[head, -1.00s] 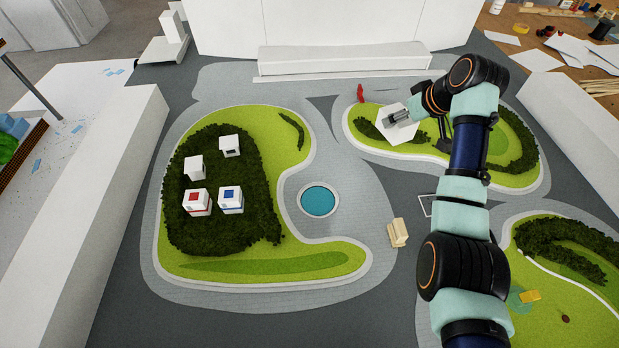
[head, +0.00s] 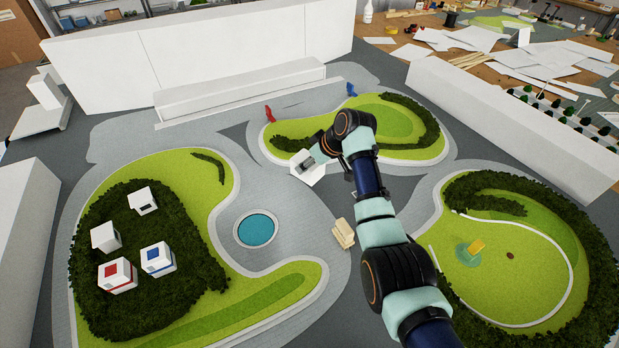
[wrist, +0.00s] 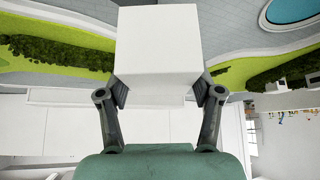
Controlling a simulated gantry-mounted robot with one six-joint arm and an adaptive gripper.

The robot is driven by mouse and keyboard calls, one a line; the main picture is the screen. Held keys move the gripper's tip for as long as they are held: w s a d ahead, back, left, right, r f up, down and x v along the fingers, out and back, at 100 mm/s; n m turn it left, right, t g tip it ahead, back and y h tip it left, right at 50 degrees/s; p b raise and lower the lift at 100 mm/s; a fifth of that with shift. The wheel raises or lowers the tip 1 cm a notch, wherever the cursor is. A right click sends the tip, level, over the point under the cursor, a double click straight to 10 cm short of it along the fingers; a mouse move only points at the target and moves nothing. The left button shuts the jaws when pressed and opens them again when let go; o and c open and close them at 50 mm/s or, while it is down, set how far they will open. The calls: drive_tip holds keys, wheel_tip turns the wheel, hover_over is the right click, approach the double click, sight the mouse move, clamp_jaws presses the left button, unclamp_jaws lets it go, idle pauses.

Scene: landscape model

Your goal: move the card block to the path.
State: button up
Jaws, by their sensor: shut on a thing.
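The white card block (head: 309,172) is in my gripper. In the head view it appears over the front left edge of the rear lawn and the paved path (head: 290,205); its height above them is unclear. In the wrist view the block (wrist: 158,40) fills the top middle, with one finger on each side. My gripper (wrist: 159,92) is shut on it. In the head view my gripper (head: 318,157) is partly hidden by my arm.
Several white cubes (head: 161,260) stand on the dark hedge at left. A round blue pond (head: 257,230) and a small beige bench (head: 343,233) are near the path. Red (head: 268,114) and blue (head: 351,90) figures stand behind. Long white blocks (head: 240,92) bound the back.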

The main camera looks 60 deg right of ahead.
wheel_tip(320, 180, down, 6)
drive_tip(key=shift+r+b, duration=0.1)
drive_tip(key=shift+b, duration=1)
drive_tip(key=shift+r, duration=0.1)
drive_tip(key=o, duration=1.2)
drive_tip(key=shift+r, duration=0.25)
drive_tip(key=p+v, duration=0.5)
drive_tip(key=v, duration=0.6)
drive_tip(key=shift+s+a+r, duration=0.1)
drive_tip(key=shift+s+r, duration=0.05)
drive_tip(key=shift+s, duration=0.15)
